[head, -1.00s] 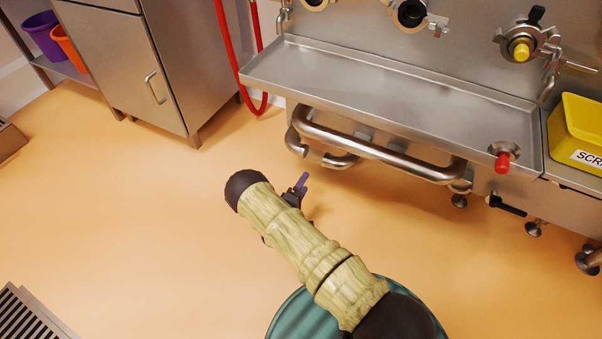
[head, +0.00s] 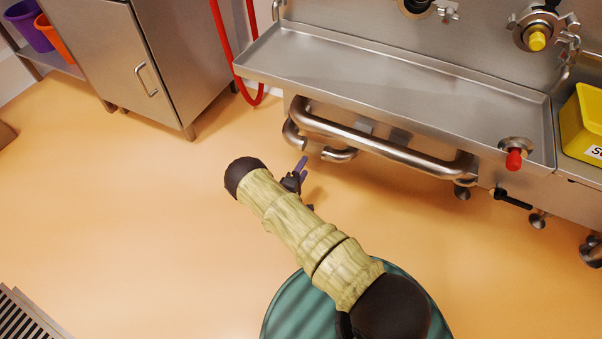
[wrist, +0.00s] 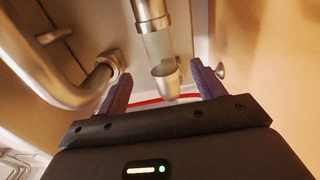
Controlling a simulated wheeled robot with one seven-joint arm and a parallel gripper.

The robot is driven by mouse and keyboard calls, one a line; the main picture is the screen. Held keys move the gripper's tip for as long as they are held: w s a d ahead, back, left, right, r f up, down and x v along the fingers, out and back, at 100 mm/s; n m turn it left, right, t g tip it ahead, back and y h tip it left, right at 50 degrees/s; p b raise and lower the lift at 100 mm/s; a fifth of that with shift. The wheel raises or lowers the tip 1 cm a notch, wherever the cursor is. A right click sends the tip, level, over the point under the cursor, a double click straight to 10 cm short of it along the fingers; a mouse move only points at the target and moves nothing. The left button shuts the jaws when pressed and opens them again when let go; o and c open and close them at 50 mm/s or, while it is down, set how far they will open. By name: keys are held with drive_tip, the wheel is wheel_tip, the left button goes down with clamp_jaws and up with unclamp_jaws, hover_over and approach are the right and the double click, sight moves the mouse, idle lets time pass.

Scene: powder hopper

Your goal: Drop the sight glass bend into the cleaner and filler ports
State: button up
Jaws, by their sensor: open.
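In the wrist view, a clear glass section (wrist: 157,46) sits between a steel collar and a steel end cup (wrist: 166,80). I take this to be the sight glass bend; how its parts join is not clear. My gripper (wrist: 160,78) is open, its purple fingers either side of the end cup, not visibly touching it. A thick curved pipe (wrist: 65,85) is just left of the fingers. Which wall openings are cleaner and filler ports cannot be told.
The trough (head: 400,85) is above the pipe. A wall port with a yellow plug (head: 537,38) and another dark port (head: 415,6) are behind it. A red knob (head: 514,159) is at its front right, near a yellow bin (head: 585,125). A red hose (head: 222,40) hangs left.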

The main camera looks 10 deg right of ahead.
sight(311, 153)
drive_tip(key=b+x, duration=0.3)
drive_tip(key=x, duration=0.5)
drive_tip(key=shift+w+d+r, duration=0.1)
drive_tip(key=shift+w+d, duration=0.1)
drive_tip(key=shift+w, duration=0.25)
clamp_jaws()
